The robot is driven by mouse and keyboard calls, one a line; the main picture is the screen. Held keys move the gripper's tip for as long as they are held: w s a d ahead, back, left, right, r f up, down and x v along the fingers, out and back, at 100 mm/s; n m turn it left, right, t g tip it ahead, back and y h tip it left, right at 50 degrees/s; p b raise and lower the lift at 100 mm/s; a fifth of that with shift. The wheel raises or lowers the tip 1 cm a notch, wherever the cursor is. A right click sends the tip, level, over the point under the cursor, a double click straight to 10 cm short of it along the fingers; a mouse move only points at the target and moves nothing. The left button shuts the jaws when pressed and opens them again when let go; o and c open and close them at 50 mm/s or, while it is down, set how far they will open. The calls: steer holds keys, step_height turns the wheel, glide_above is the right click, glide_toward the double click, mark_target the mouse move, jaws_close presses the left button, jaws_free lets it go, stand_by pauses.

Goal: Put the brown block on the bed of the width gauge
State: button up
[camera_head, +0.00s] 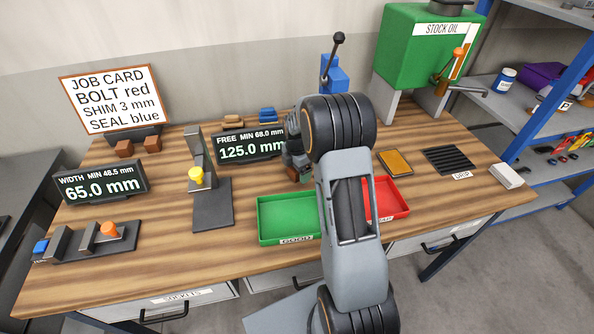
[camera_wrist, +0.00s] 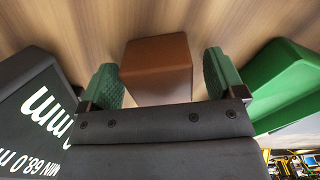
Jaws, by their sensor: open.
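A brown block (camera_wrist: 156,68) lies between the two green fingers of my gripper (camera_wrist: 161,66) in the wrist view. The fingers are open on either side of it, the left one very close and a gap showing at the right. In the head view my gripper (camera_head: 298,168) is low over the bench behind the green tray, and my arm hides most of the block there. The width gauge (camera_head: 84,246) stands at the front left, with upright grey jaws, an orange knob (camera_head: 109,230) and a dark bed. Its display (camera_head: 101,184) reads 65.0 mm.
The free-length display (camera_head: 250,147) stands beside my gripper. The green tray (camera_head: 262,222) and red tray (camera_head: 400,199) are in front. A tall gauge with a yellow knob (camera_head: 196,175) stands between my gripper and the width gauge. Two brown blocks (camera_head: 124,148) sit near the job card.

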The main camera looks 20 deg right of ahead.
steer(key=c, duration=1.2)
steer(key=shift+o, duration=0.2)
steer(key=shift+r, duration=0.2)
